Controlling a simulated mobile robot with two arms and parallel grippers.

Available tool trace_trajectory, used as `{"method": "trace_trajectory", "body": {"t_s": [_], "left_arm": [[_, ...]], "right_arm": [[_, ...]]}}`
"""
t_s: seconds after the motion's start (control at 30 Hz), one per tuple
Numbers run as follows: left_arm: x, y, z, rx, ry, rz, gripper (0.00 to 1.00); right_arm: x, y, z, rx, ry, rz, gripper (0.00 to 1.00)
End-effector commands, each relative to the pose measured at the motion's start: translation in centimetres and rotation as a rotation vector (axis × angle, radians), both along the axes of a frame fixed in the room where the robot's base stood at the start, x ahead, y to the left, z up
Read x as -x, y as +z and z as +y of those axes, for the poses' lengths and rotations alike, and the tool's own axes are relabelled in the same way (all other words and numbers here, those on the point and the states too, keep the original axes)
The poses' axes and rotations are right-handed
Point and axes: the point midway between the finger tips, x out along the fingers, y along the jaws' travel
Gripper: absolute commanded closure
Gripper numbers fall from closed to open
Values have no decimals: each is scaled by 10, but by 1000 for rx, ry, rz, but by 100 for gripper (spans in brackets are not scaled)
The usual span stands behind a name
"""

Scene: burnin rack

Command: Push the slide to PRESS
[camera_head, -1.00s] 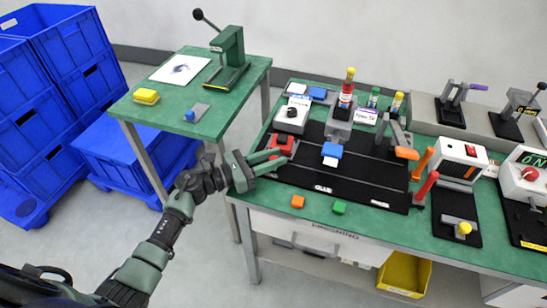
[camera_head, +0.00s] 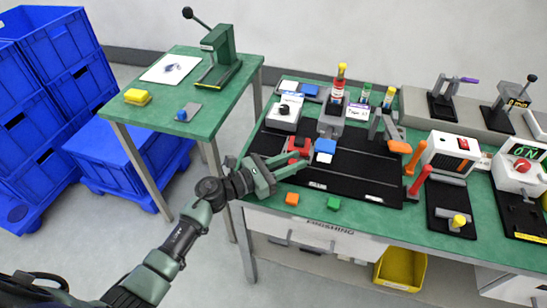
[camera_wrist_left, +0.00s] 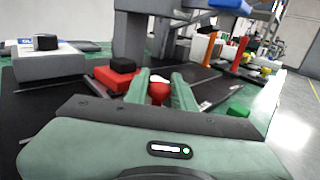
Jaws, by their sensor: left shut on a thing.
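The slide is a red block with a black top (camera_head: 299,145) on the black track board (camera_head: 350,180) of the green bench. It also shows in the left wrist view (camera_wrist_left: 118,75), just ahead and left of the fingers. My left gripper (camera_head: 291,161) reaches in from the left at the board's front-left side. In the left wrist view its green fingers (camera_wrist_left: 160,90) are closed around a small red knob (camera_wrist_left: 158,93) beside the block. A blue block with a white front (camera_head: 325,147) is close to the right of the slide. The PRESS label is not readable. My right gripper is not in view.
A grey box with a black knob (camera_head: 285,112) stands behind the slide. An orange cube (camera_head: 292,199) and a green cube (camera_head: 334,204) lie near the bench's front edge. Red and orange upright handles (camera_head: 418,182) stand to the right. The board's front right is clear.

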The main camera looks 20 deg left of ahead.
Motion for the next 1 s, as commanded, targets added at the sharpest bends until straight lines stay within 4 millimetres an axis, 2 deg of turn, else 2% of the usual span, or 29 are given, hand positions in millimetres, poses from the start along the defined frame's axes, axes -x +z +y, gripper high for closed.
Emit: {"method": "trace_trajectory", "body": {"t_s": [0.1,0.4,0.43,0.47,0.8,1.0], "left_arm": [[1,-1,-13,-3,-1,0,100],[1,-1,-15,-3,0,0,100],[1,-1,-15,-3,0,0,72],[1,-1,-15,-3,0,0,67],[2,-1,-12,-3,1,0,67],[21,-3,7,-5,0,2,67]], "right_arm": [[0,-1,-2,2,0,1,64],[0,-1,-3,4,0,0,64],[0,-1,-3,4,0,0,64],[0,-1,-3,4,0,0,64],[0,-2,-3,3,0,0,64],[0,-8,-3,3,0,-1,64]]}}
